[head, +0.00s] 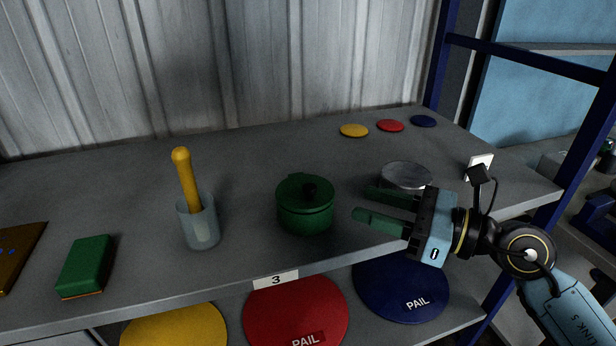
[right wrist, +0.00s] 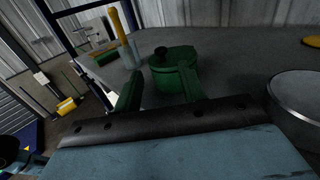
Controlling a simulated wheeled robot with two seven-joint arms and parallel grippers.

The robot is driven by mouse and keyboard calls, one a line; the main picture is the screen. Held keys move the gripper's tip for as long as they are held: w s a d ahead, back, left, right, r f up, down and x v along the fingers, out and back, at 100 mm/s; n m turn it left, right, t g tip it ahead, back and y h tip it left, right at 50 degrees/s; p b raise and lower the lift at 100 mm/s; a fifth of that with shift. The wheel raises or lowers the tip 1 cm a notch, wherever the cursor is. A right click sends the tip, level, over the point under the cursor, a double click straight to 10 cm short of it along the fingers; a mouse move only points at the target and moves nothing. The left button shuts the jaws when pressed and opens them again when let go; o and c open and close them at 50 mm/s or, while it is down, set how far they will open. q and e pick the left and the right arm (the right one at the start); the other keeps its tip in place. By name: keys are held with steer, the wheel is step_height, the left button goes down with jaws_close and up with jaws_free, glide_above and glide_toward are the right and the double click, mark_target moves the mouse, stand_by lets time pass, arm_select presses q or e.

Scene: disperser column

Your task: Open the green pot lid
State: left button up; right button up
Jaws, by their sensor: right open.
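The green pot (head: 305,214) stands upright on the grey shelf, with its green lid (head: 304,188) seated on top and a dark knob (head: 310,189) in the lid's middle. My right gripper (head: 361,204) is open and empty, to the right of the pot and apart from it, its green fingers pointing left toward the pot. In the right wrist view the pot (right wrist: 170,78) stands ahead of the spread fingers (right wrist: 158,90), the right finger overlapping its lower side. Its dark knob (right wrist: 160,51) is in clear sight there. My left gripper is not in view.
A glass with a yellow pestle (head: 187,185) stands left of the pot. A green sponge (head: 86,266) lies farther left. A round metal tin (head: 405,176) is just behind my right gripper. Yellow (head: 354,130), red (head: 390,125) and blue discs (head: 423,121) lie at the back right. A blue post (head: 585,150) stands at right.

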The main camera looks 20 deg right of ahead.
mark_target(309, 186)
steer(key=x, duration=0.2)
steer(key=p+x, duration=0.2)
steer(key=x, duration=0.1)
steer(key=shift+w+a+r, duration=0.25)
steer(key=p+x, duration=0.1)
steer(key=x, duration=0.3)
steer(key=shift+f, duration=0.1)
steer(key=shift+w+a+f, duration=0.1)
steer(key=shift+w+a, duration=0.35)
steer(key=shift+w, duration=0.05)
steer(key=shift+a, duration=0.1)
steer(key=shift+c, duration=0.3)
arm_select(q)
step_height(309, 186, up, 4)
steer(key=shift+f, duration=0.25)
arm_select(e)
jaws_close()
